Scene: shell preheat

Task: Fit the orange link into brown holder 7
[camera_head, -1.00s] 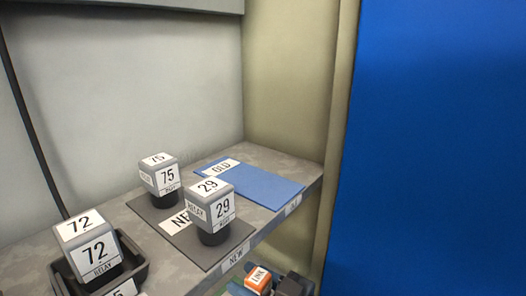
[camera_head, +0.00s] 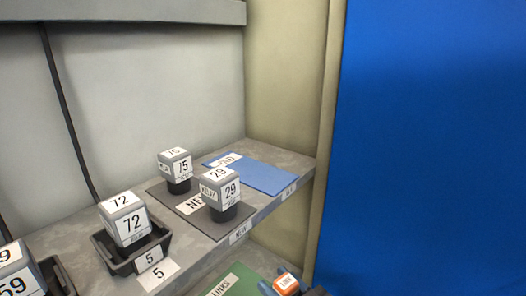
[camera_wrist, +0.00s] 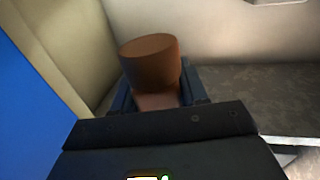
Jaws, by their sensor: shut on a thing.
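The orange link (camera_head: 286,282) has a white label reading LINK and shows at the bottom edge of the head view. A dark part of my gripper (camera_head: 315,291) shows just right of it. In the wrist view my gripper (camera_wrist: 160,92) is shut on the link, which looks like a brownish-orange rounded block (camera_wrist: 150,66) standing out between the two dark fingers. Brown holder 7 is not in view.
A grey shelf (camera_head: 205,253) carries relays 75 (camera_head: 176,168), 29 (camera_head: 221,192) and 72 (camera_head: 128,221), the last in a black holder labelled 5. A blue OLD mat (camera_head: 265,178) lies behind. A green LINKS mat (camera_head: 235,279) lies below. A blue panel (camera_head: 430,140) stands at right.

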